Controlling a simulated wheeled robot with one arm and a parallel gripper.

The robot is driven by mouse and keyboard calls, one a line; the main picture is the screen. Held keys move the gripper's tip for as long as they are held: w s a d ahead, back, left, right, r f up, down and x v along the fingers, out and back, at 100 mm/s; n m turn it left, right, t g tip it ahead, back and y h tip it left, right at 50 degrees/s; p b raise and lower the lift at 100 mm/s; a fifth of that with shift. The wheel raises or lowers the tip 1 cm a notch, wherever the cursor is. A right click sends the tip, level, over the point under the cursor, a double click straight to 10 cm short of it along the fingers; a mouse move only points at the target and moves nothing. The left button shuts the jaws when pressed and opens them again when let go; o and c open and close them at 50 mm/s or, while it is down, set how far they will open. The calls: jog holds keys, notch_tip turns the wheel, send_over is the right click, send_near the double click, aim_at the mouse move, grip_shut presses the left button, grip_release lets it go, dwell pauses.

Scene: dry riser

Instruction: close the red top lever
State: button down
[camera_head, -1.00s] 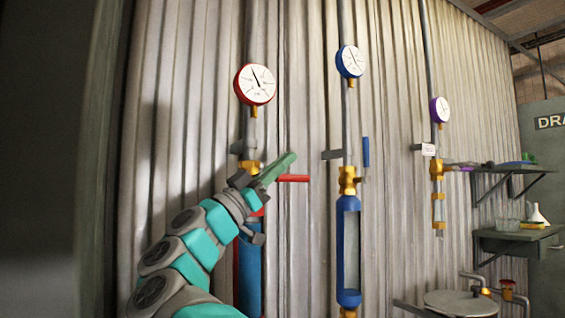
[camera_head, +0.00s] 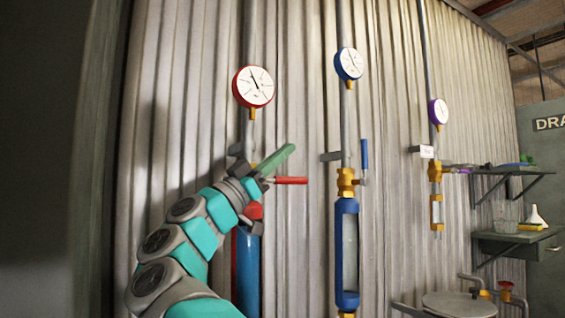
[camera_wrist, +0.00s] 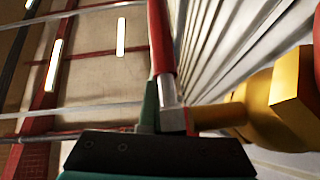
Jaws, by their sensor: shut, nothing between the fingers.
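The red top lever (camera_head: 291,181) sticks out level to the right from the valve below the red-rimmed gauge (camera_head: 253,87). My gripper (camera_head: 290,148) is shut and empty, its green fingers slanting up to the right just above the lever in the head view. In the wrist view the red lever (camera_wrist: 162,42) runs upward from its silver stem, close beside the green finger (camera_wrist: 150,105); I cannot tell whether they touch. The brass valve body (camera_wrist: 275,100) is at the right there. In the head view my arm hides most of that valve.
A blue lever (camera_head: 365,154) stands upright on the middle pipe, above a blue sight-glass column (camera_head: 347,250). A purple gauge (camera_head: 438,112) and brass valve are further right. Shelves (camera_head: 515,240) and a round lid (camera_head: 460,304) stand at the right. The corrugated wall (camera_head: 300,230) is close behind.

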jog(key=shift+s+a+r, duration=0.1)
jog(key=shift+s+r, duration=0.05)
jog(key=shift+r, duration=0.4)
jog(key=s+d, duration=0.2)
jog(key=s, duration=0.5)
jog(key=s+d+r+b, duration=0.1)
jog(key=s+d, duration=0.1)
jog(key=s, duration=0.6)
jog(key=shift+s+d+r, duration=0.2)
jog(key=shift+d+r, duration=0.05)
jog(key=shift+d, duration=0.05)
